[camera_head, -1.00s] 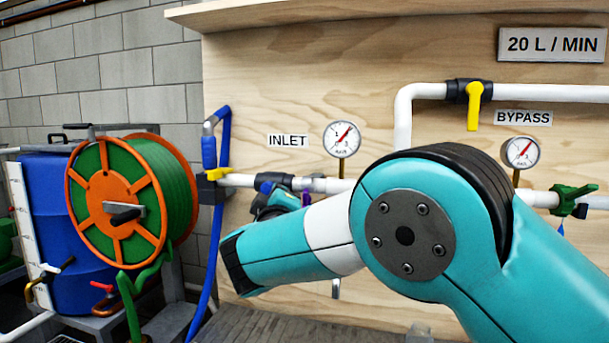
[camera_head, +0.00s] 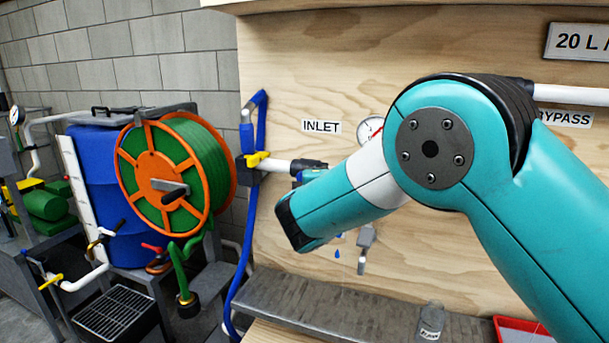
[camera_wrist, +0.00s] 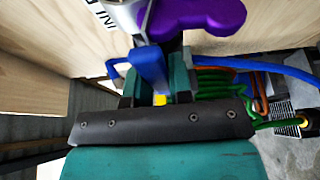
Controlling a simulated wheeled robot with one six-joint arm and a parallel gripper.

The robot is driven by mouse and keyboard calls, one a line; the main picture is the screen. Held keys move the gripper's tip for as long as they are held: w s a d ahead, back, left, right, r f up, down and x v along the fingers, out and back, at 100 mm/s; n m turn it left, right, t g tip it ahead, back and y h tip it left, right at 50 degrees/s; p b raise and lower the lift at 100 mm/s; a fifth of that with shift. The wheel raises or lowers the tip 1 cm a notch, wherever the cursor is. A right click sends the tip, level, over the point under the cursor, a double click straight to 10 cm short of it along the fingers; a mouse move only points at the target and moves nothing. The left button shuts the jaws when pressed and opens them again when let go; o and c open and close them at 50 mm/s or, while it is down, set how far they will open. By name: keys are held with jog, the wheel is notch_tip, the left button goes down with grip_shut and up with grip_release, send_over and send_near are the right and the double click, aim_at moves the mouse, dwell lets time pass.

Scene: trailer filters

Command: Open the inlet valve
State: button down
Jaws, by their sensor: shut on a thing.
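The INLET label (camera_head: 321,127) is on the plywood panel, above a white pipe (camera_head: 277,165). A dark valve body (camera_head: 309,164) is on this pipe, partly behind my arm. A yellow lever (camera_head: 257,159) is at the pipe's left end, by the blue hose. In the wrist view, my gripper (camera_wrist: 154,75) is shut on a blue lever (camera_wrist: 150,66), with one finger on each side. A purple handle (camera_wrist: 200,14) is close beyond it, by a silvery fitting (camera_wrist: 125,15). My arm hides most of the grip in the head view.
A green hose reel (camera_head: 205,175) and blue tank (camera_head: 97,190) stand at the left. A blue hose (camera_head: 246,245) hangs beside the panel. A gauge (camera_head: 371,127) is half hidden by my arm. A grey shelf (camera_head: 330,306) with a small bottle (camera_head: 430,320) lies below.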

jog(key=shift+a+r, duration=0.1)
dwell(0.3)
jog(key=c, duration=1)
grip_release()
jog(key=shift+s, duration=0.1)
jog(key=s+b, duration=0.1)
jog(key=s, duration=0.4)
jog(key=s+b, duration=0.2)
jog(key=s, duration=0.4)
jog(key=s+d+b, duration=0.1)
jog(key=s+b, duration=0.1)
jog(key=s, duration=0.4)
jog(key=shift+s, duration=0.1)
